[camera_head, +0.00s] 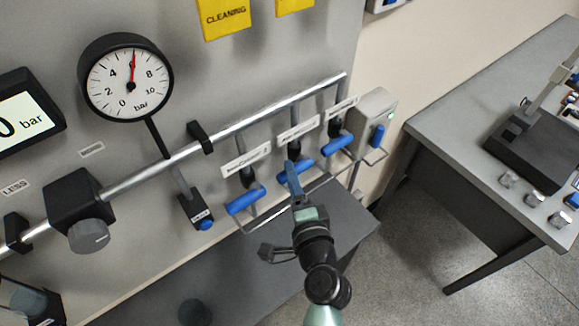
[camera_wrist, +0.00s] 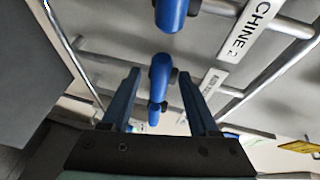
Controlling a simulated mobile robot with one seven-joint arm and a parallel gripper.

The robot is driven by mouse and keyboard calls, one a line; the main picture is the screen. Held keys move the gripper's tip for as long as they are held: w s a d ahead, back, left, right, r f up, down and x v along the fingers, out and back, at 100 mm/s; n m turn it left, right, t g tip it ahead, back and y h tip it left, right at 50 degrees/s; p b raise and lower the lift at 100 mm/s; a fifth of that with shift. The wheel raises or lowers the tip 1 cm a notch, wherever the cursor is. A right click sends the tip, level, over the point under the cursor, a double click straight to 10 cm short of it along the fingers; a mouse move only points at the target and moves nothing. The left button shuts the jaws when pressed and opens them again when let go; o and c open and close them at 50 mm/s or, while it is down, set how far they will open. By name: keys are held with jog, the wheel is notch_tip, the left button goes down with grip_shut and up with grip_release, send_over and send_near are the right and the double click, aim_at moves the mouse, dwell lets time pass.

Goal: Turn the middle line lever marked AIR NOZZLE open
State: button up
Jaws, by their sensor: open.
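Three blue levers hang on drop pipes below a grey pipe on the wall panel. The middle lever (camera_head: 304,170) lies crosswise to its drop pipe, roughly along the main pipe, under a white label (camera_head: 298,131) too small to read surely. My gripper (camera_head: 291,170) is in front of the middle lever and partly covers its left end. In the wrist view the open fingers (camera_wrist: 159,73) point toward the middle lever (camera_wrist: 160,70), which appears between them. No contact is clear.
The left lever (camera_head: 246,201) and right lever (camera_head: 336,146) are close on either side, both also crosswise. A thin rail (camera_head: 260,221) runs below the levers. A box with a green light (camera_head: 372,115) is at the right. A gauge (camera_head: 126,78) is upper left.

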jog(key=shift+x, duration=1.4)
grip_shut()
dwell(0.5)
